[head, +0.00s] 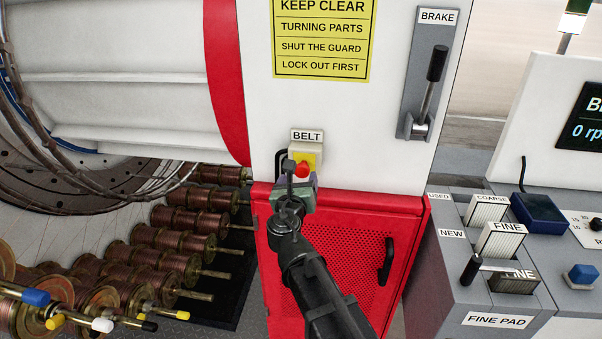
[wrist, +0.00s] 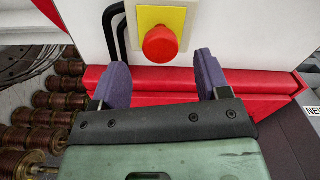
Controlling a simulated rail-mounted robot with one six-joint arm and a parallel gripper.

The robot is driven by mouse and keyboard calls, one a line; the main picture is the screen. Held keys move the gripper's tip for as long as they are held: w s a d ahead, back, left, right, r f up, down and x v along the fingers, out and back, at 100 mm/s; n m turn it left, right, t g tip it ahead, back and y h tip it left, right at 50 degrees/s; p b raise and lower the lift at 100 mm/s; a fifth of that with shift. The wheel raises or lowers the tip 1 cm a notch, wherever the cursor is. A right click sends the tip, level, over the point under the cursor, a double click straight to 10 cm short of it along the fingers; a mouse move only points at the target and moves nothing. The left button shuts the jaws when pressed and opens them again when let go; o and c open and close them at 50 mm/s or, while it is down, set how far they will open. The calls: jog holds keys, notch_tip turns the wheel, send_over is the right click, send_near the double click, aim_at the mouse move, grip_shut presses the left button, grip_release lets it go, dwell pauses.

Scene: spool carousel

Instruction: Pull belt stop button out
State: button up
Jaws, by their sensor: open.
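The belt stop button is a red mushroom knob (wrist: 160,44) on a yellow plate in a pale box, seen at the top middle of the wrist view. In the head view the red button (head: 303,169) sits under the BELT label (head: 307,136) on the white cabinet. My gripper (wrist: 158,75) is open, with its two purple fingers apart and nothing between them. The button lies ahead of the fingers and between them in the picture, apart from both. In the head view my gripper (head: 289,178) is just in front of the box and hides part of it.
A red perforated panel (head: 340,235) with a black handle (head: 387,262) is below. A brake lever (head: 430,85) is on the upper right. Several copper spools (head: 185,220) stand at left. A grey console (head: 470,290) is at right. Black conduit (wrist: 119,35) runs beside the button box.

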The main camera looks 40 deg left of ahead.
jog(key=v, duration=0.6)
jog(key=shift+s, duration=0.1)
